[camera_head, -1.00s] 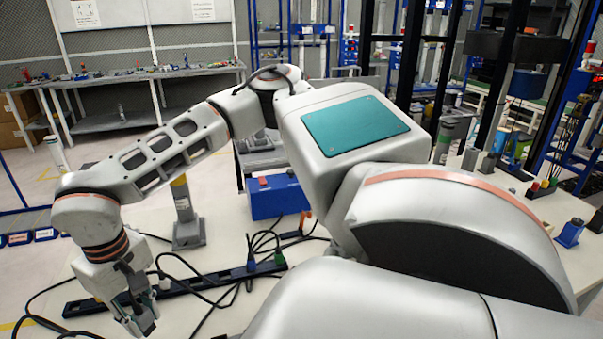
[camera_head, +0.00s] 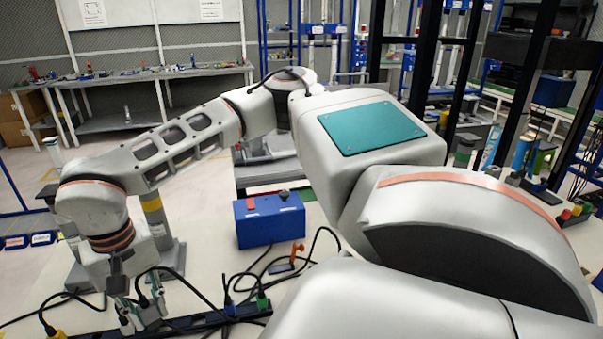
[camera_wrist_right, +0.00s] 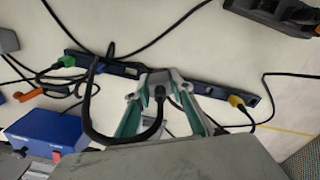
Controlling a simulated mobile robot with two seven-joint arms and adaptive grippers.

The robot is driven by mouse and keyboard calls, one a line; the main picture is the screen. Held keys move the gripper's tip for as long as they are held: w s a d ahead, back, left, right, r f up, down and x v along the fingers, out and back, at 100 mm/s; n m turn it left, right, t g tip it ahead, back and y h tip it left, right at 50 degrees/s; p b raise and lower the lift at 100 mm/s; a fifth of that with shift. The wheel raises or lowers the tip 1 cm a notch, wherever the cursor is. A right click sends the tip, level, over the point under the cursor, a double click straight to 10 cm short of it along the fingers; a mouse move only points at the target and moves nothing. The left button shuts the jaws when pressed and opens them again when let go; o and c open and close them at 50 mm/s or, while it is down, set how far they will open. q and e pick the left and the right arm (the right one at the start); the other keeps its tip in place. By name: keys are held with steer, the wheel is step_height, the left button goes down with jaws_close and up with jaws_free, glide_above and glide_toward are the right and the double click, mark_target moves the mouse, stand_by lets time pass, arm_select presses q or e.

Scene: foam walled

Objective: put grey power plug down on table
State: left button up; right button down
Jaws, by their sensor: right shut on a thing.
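My right gripper (camera_head: 140,312) is low at the left of the head view, over the dark power strip (camera_head: 222,316). In the right wrist view its two teal-and-grey fingers (camera_wrist_right: 160,82) close around the grey power plug (camera_wrist_right: 159,92), whose black cable loops down to the left. The plug is partly hidden between the fingers. I cannot tell whether it touches the strip. The pale table (camera_head: 205,278) lies under the strip and shows bare in the wrist view (camera_wrist_right: 215,45). My left gripper is not in view.
A green plug (camera_head: 262,300) and a blue plug (camera_head: 230,307) sit on the strip; a yellow plug (camera_wrist_right: 236,101) is at its other end. A blue box (camera_head: 270,218) stands behind. Loose black cables cross the table.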

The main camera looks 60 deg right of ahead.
mark_target(147, 318)
steer(key=s+a+r+m, duration=0.15)
steer(key=r+m, duration=0.35)
steer(key=m, duration=0.7)
steer(key=s+a+r+m, duration=0.1)
steer(key=s+r+m, duration=0.1)
steer(key=r+m, duration=0.65)
steer(key=f+m, duration=0.1)
steer(key=f, duration=1.4)
steer(key=f+m, duration=0.1)
steer(key=f, duration=0.6)
steer(key=shift+s+d+f+m+b, duration=0.2)
steer(key=shift+f+m+b, duration=0.15)
steer(key=shift+f, duration=0.15)
steer(key=c, duration=1.8)
jaws_free()
steer(key=shift+o, duration=0.2)
step_height(147, 318, up, 12)
steer(key=shift+r+p, duration=0.2)
steer(key=shift+p, duration=0.1)
